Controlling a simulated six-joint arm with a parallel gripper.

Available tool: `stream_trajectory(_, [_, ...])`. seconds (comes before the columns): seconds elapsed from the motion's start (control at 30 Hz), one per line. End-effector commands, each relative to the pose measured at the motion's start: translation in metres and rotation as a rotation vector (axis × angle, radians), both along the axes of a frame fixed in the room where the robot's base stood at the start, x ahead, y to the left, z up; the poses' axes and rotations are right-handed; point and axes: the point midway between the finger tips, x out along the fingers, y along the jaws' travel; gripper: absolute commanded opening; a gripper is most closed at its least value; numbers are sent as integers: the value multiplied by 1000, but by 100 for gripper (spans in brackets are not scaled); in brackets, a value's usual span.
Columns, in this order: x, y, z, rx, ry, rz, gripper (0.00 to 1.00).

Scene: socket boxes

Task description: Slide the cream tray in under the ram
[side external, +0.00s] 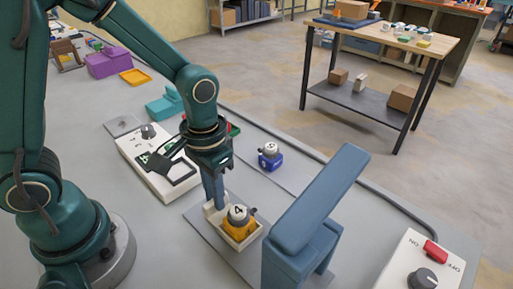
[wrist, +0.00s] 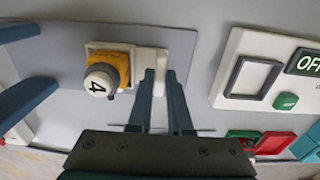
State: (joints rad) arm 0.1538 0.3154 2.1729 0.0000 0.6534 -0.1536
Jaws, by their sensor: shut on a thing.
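The cream tray (side external: 241,247) lies on a grey plate and carries an orange box (side external: 242,229) with a white dome marked 4. The tray also shows in the wrist view (wrist: 150,57). My gripper (side external: 216,205) points down at the tray's end away from the ram. Its fingers (wrist: 160,75) are shut on the tray's upright cream end block. The blue ram (side external: 318,200) stands to the right of the tray, its slanted top bar raised. In the wrist view, blue parts of it (wrist: 28,105) show at the left edge. The box stands outside the ram, with a gap between.
A control panel (side external: 145,160) lies left of the plate. A blue box with a dome (side external: 270,157) stands behind the tray. A panel with a red switch and dial (side external: 425,265) is at the front right. A cable runs along the table's far edge.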

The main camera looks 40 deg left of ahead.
Motion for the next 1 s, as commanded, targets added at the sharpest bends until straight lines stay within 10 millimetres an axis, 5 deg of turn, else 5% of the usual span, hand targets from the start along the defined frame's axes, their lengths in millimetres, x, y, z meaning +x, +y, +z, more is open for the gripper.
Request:
stream_trajectory(0.6, [0, -2, 1, 2, 0, -2, 0])
stream_trajectory(1.0, [2, -68, 0, -2, -3, -8, 0])
